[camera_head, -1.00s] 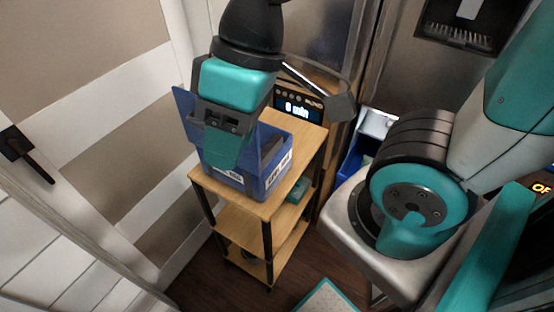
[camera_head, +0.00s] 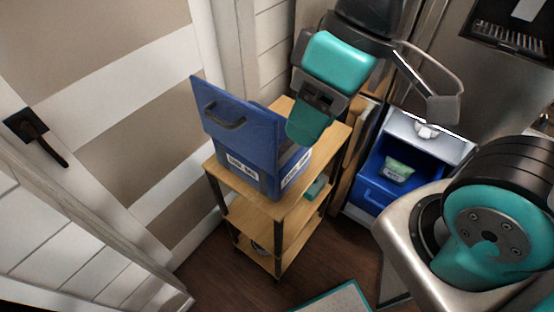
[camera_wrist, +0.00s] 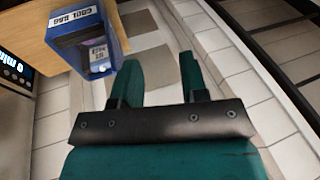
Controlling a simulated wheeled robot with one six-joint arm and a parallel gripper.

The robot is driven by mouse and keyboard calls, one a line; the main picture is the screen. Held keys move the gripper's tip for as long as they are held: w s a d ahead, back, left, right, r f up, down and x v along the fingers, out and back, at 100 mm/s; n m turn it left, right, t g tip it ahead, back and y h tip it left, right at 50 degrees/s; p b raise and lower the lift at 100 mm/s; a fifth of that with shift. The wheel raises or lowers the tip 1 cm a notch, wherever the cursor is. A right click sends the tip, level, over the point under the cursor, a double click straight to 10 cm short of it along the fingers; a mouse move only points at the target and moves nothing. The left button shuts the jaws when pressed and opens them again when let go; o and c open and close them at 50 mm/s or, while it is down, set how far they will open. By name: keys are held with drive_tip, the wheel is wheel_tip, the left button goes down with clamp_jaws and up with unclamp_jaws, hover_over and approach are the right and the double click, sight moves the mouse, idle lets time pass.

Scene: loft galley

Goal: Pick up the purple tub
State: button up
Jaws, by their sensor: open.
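The box's inside is hidden from the head view by the lid and my gripper. My gripper (camera_head: 306,128) is open and appears over the box's right side in the head view. In the wrist view its two teal fingers (camera_wrist: 158,75) are apart with nothing between them, and the box (camera_wrist: 88,40) is up and left of them.
The wooden trolley (camera_head: 225,170) has lower shelves with small items on them. To its right, an open blue compartment (camera_head: 372,192) holds a pale green tub (camera_head: 397,171). A panelled door with a dark handle (camera_head: 35,137) is on the left. Some dark floor shows in front.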

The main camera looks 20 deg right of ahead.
drive_tip(key=o, duration=0.5)
drive_tip(key=shift+w+f, duration=0.1)
drive_tip(key=shift+w, duration=0.15)
drive_tip(key=o, duration=0.5)
drive_tip(key=w, duration=0.1)
drive_tip(key=w+d+f+n, duration=0.1)
drive_tip(key=w, duration=0.1)
drive_tip(key=w+f+n+b, duration=0.1)
drive_tip(key=w, duration=0.1)
drive_tip(key=shift+d+f+h, duration=0.15)
drive_tip(key=shift+f+h, duration=0.05)
drive_tip(key=shift+h, duration=0.1)
drive_tip(key=w+d+f+n+g+h+b, duration=0.1)
drive_tip(key=w+d+f+n+h, duration=0.25)
drive_tip(key=w+f+n, duration=1.3)
drive_tip(key=shift+n+y, duration=0.35)
drive_tip(key=shift+y, duration=0.1)
drive_tip(key=f, duration=0.3)
drive_tip(key=f+p, duration=0.1)
drive_tip(key=f, duration=0.2)
drive_tip(key=f+p, duration=0.1)
drive_tip(key=f, duration=0.3)
drive_tip(key=shift+w+a, duration=0.25)
drive_tip(key=shift+s+f+p, duration=0.15)
drive_tip(key=shift+f+p, duration=0.55)
drive_tip(key=shift+f, duration=0.6)
drive_tip(key=shift+s+f+p, duration=0.1)
drive_tip(key=shift+f+p, duration=0.6)
drive_tip(key=shift+f, duration=0.6)
